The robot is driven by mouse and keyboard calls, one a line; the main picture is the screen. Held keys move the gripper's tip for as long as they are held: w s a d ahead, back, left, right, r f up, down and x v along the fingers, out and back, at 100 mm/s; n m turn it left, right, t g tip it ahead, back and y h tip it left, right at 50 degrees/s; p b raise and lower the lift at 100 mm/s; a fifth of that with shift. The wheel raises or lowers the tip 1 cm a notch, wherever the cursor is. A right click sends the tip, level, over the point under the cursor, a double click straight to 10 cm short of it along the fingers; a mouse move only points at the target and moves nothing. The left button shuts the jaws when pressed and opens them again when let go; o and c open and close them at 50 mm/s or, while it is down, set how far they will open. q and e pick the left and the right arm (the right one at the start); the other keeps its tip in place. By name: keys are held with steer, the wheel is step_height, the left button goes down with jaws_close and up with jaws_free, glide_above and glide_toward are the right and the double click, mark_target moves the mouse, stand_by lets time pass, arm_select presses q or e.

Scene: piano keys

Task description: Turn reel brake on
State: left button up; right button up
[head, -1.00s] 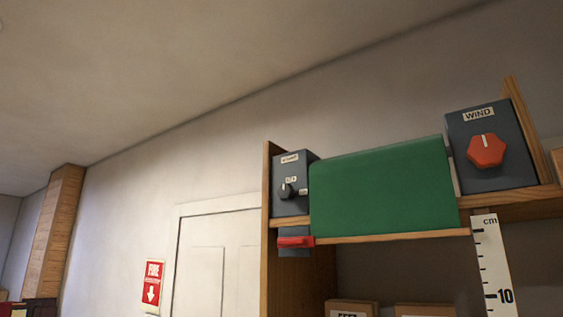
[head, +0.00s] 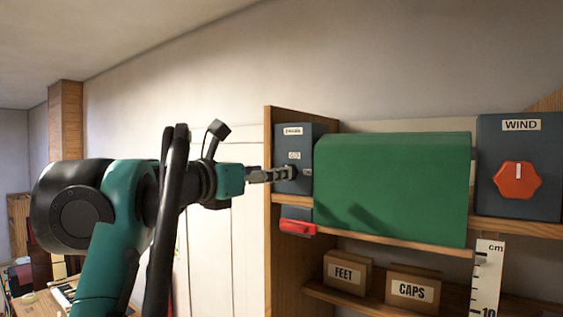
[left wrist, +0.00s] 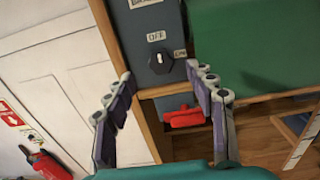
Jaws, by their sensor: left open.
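A dark blue-grey box (head: 287,142) stands at the left end of the upper shelf, with a label at its top that is hard to read. In the left wrist view a black knob (left wrist: 160,63) sits on the box (left wrist: 150,22). An OFF label (left wrist: 156,36) is above the knob and an ON label (left wrist: 180,54) to its right. The knob's white mark points up, towards OFF. My left gripper (head: 288,174) is open in front of the box. In the left wrist view its fingertips (left wrist: 159,75) are on either side of the knob, apparently not touching it.
A red lever (head: 297,227) sticks out below the box. A green cover (head: 395,185) fills the shelf middle. A WIND box (head: 520,150) with a red knob (head: 517,181) is at right. FEET (head: 345,273) and CAPS (head: 413,288) boxes sit below. A wooden side panel (head: 268,160) borders the shelf's left.

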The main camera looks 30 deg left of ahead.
arm_select(q)
steer(key=w, duration=0.3)
steer(key=w+p, duration=0.1)
steer(key=w, duration=0.1)
steer(key=shift+w+d, duration=0.25)
steer(key=shift+w, duration=0.1)
steer(key=shift+s, duration=0.1)
steer(key=c, duration=1.1)
